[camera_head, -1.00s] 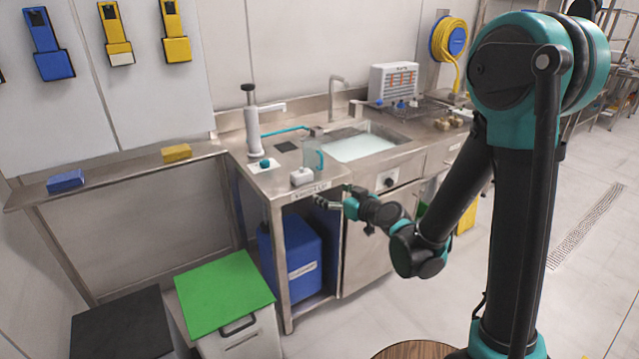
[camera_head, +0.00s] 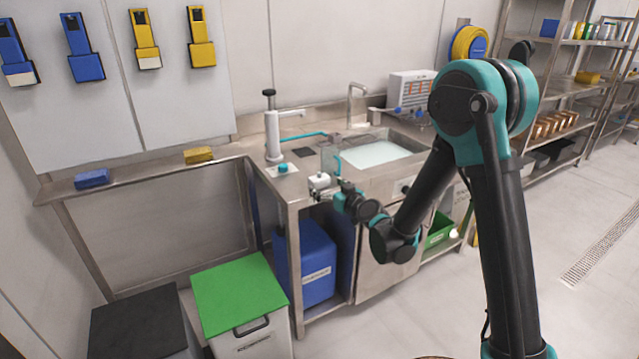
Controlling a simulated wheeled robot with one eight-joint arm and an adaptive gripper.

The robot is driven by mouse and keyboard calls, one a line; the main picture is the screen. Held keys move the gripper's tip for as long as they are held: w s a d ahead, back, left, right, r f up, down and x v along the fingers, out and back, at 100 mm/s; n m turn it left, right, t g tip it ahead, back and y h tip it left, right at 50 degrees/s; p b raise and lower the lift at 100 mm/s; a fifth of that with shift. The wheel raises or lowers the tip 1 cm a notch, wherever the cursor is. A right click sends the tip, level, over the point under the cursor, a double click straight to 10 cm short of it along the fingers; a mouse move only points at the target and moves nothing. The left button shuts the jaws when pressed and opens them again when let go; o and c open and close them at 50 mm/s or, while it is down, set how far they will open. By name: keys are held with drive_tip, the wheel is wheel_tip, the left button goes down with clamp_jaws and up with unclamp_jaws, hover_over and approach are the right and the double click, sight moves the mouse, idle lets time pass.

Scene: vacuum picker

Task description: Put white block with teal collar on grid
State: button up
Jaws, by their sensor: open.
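A small white block (camera_head: 318,181) sits near the front edge of the steel counter, left of the sink. A small dark spot shows on its top; no teal collar can be made out at this size. My gripper (camera_head: 322,195) is open at the counter's front edge, very close to the block's lower right side. I cannot tell whether it touches the block. A wire grid (camera_head: 427,118) lies on the counter right of the sink, partly hidden by my arm, with small blue items at its left.
A white pump dispenser (camera_head: 272,135) stands behind the block, with a teal-capped item (camera_head: 283,168) on a white sheet before it. The sink basin (camera_head: 375,153) lies between block and grid. A green-lidded bin (camera_head: 238,290) stands on the floor at left.

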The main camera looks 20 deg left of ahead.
sight(322, 183)
drive_tip(key=shift+x, duration=2.8)
drive_tip(key=shift+d, duration=0.1)
drive_tip(key=c, duration=1.4)
drive_tip(key=shift+r, duration=0.15)
wheel_tip(322, 183, up, 20)
drive_tip(key=w+d+f+m+t+h, duration=0.1)
drive_tip(key=w+d+f+m+h, duration=0.2)
drive_tip(key=d, duration=0.5)
drive_tip(key=w+d+f+t, duration=0.2)
drive_tip(key=w+d+f, duration=0.1)
drive_tip(key=w+d, duration=0.35)
drive_tip(key=w+d+f+m+t+h, duration=0.1)
drive_tip(key=w+d+f+m+h, duration=0.2)
drive_tip(key=d, duration=0.5)
drive_tip(key=w+d+f+m+h, duration=0.1)
drive_tip(key=d+f+h, duration=0.1)
drive_tip(key=d, duration=0.8)
drive_tip(key=w+d+f+m+t+h, duration=0.1)
drive_tip(key=d+f+h, duration=0.1)
drive_tip(key=d, duration=0.7)
drive_tip(key=w+d+f+m+h, duration=0.1)
drive_tip(key=d+f+h, duration=0.1)
drive_tip(key=d, duration=0.8)
drive_tip(key=shift+w+d+f+m+t, duration=0.3)
drive_tip(key=shift+w+f+m+t, duration=0.1)
drive_tip(key=shift+f, duration=0.25)
